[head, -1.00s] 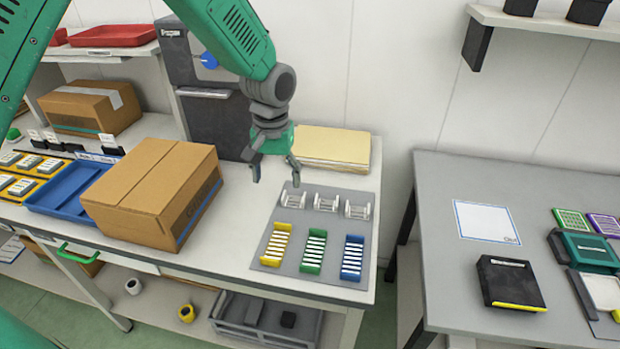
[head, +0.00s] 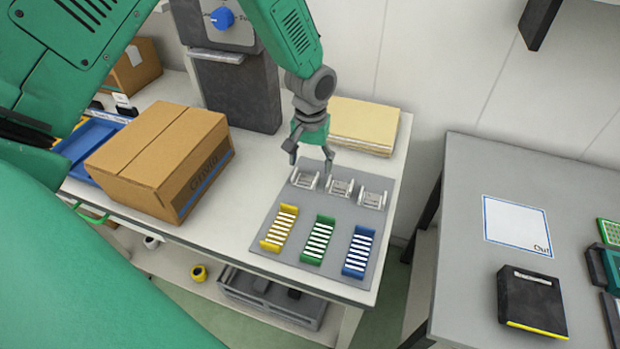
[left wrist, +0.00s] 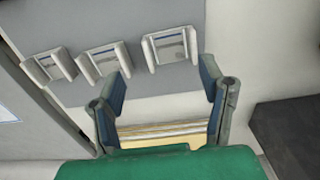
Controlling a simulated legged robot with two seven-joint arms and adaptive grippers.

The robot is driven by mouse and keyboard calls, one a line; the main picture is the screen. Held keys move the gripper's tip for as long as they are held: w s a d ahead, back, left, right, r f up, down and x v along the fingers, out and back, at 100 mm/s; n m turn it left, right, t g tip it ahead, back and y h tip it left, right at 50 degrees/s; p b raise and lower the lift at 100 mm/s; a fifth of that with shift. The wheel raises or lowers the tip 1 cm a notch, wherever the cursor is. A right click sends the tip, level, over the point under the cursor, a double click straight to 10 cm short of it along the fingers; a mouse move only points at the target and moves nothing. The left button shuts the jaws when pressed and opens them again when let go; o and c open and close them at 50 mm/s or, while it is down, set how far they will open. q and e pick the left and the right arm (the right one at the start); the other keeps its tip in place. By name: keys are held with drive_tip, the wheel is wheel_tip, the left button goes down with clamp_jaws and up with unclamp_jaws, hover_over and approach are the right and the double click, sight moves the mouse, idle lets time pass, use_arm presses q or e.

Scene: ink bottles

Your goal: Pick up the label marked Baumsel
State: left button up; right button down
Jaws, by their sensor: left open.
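Three pale label holders stand in a row at the back of a grey mat (head: 337,222): left (head: 305,179), middle (head: 340,188) and right (head: 372,199). In front of them are a yellow rack (head: 279,228), a green rack (head: 318,240) and a blue rack (head: 358,252), each with white strips. No writing on them is readable, so I cannot tell which is Baumsel. My left gripper (head: 310,160) is open and empty, just behind and above the left holder. In the left wrist view, that holder (left wrist: 170,47) lies beyond my open fingers (left wrist: 165,82). My right gripper is not in view.
A cardboard box (head: 160,160) stands left of the mat. A stack of yellowish folders (head: 364,126) lies behind my gripper, with a dark machine (head: 238,90) to its left. Across a gap at right, a grey table (head: 465,210) holds a black box (head: 531,300).

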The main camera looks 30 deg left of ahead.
sight(308, 181)
use_arm(q)
drive_tip(key=shift+s+a+f, duration=0.15)
drive_tip(key=shift+s+f, duration=0.1)
drive_tip(key=shift+f, duration=0.2)
drive_tip(key=f, duration=0.1)
drive_tip(key=a+f, duration=0.1)
drive_tip(key=f, duration=0.1)
drive_tip(key=a+f, duration=0.1)
drive_tip(key=shift+f+p, duration=0.35)
drive_tip(key=shift+p, duration=0.05)
drive_tip(key=shift+d+r, duration=0.15)
drive_tip(key=shift+d, duration=0.3)
drive_tip(key=shift+c, duration=0.8)
drive_tip(key=shift+d, duration=0.35)
drive_tip(key=c, duration=0.4)
